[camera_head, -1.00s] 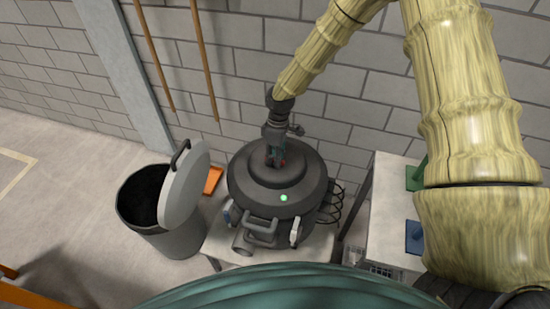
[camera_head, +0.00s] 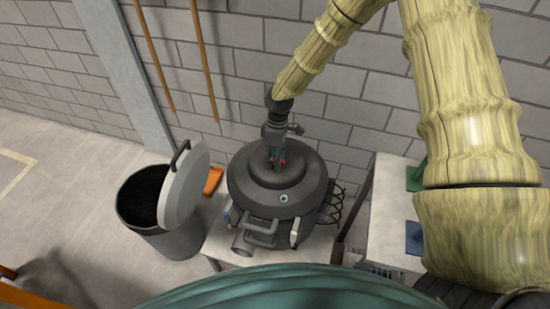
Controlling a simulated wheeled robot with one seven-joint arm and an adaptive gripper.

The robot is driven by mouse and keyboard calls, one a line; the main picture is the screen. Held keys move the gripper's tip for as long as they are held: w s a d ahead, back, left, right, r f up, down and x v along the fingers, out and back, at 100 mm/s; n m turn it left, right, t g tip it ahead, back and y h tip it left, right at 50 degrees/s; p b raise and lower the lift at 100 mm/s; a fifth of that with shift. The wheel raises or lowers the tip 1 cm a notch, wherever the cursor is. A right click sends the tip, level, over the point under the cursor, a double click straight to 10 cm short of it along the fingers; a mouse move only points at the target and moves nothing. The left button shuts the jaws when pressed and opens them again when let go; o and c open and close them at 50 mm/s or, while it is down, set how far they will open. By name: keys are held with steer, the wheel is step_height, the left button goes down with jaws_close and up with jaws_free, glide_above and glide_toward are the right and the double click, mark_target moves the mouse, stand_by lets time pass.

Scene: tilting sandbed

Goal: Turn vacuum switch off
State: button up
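The vacuum (camera_head: 246,180) is a dark grey round drum with a domed lid, standing on a pale low table. A small red part (camera_head: 283,162), possibly the switch, shows beside the fingertips. The fingers are small and dark here, and I cannot tell whether they are open or touching the switch.
A grey bin (camera_head: 170,241) with its lid (camera_head: 184,190) leaning on it stands to the left. An orange object (camera_head: 213,181) lies behind it. A pale table (camera_head: 388,205) with green and blue items is at right. The block wall is close behind the vacuum.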

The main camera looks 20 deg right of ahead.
steer(key=shift+r, duration=0.1)
step_height(320, 180, up, 12)
steer(key=w+d, duration=0.1)
steer(key=w, duration=0.1)
steer(key=shift+f, duration=0.2)
steer(key=shift+d, duration=0.1)
stand_by(0.5)
